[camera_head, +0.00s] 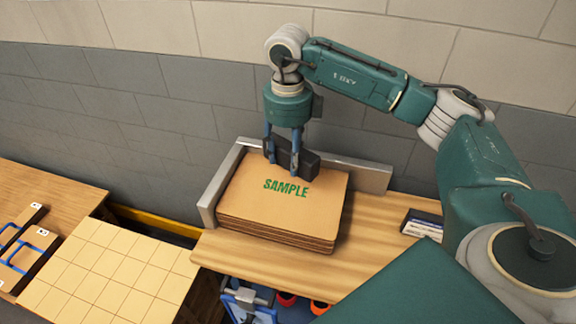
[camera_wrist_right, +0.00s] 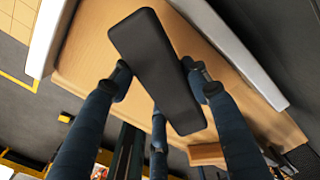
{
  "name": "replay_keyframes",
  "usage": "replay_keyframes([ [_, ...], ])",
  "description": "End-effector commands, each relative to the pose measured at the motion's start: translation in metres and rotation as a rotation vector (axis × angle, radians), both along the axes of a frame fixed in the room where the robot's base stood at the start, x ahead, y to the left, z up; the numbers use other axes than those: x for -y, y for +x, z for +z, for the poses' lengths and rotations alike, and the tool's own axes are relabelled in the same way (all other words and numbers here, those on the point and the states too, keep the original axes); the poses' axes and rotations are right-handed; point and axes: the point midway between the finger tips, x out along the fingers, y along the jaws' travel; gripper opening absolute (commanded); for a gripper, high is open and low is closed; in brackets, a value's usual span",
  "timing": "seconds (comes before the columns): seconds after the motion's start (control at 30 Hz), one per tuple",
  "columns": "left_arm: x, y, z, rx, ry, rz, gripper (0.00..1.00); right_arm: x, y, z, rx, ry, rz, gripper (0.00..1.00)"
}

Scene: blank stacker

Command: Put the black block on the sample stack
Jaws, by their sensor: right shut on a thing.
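The sample stack (camera_head: 265,215) is a pile of tan sheets with green SAMPLE lettering on its top, on the wooden table in the head view. The black block (camera_head: 307,163) is at the back of the stack's top, between the fingers of my right gripper (camera_head: 283,160). In the right wrist view the black block (camera_wrist_right: 155,65) lies across the fingers of the right gripper (camera_wrist_right: 158,85), which is shut on it. I cannot tell whether the block touches the stack below. My left gripper is not in view.
A grey metal corner fence (camera_head: 365,176) borders the stack at the back and left. A small black-and-white item (camera_head: 422,224) lies to the right on the table (camera_head: 370,245). A gridded tan surface (camera_head: 110,270) and blue-handled boards (camera_head: 22,245) are at the left.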

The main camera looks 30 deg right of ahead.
Motion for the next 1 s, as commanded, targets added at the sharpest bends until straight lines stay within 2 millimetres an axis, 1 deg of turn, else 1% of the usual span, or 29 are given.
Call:
replay_keyframes([
  [0.07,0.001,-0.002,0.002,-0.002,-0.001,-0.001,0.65,0.0,0.0,-0.004,0.0,0.001,0.0,0.05],
  [0.33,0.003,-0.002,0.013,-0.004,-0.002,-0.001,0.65,0.0,0.0,-0.04,0.0,0.001,-0.001,0.05],
  [0.43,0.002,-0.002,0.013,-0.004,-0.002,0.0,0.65,0.0,0.0,-0.045,0.002,0.001,0.0,0.05],
  [0.63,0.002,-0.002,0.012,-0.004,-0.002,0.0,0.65,0.0,0.001,-0.045,0.002,0.001,0.0,0.05],
  [0.77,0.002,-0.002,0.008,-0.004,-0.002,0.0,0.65,0.0,0.0,-0.049,0.002,0.001,0.001,0.05],
  [0.8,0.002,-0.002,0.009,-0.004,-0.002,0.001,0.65,0.0,0.0,-0.049,0.0,0.0,0.001,0.52],
  [0.87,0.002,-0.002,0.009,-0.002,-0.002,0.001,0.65,0.0,0.0,-0.048,0.0,0.0,0.001,0.64],
  [1.0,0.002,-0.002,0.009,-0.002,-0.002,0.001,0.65,0.0,0.0,-0.048,0.0,0.0,0.001,0.65],
])
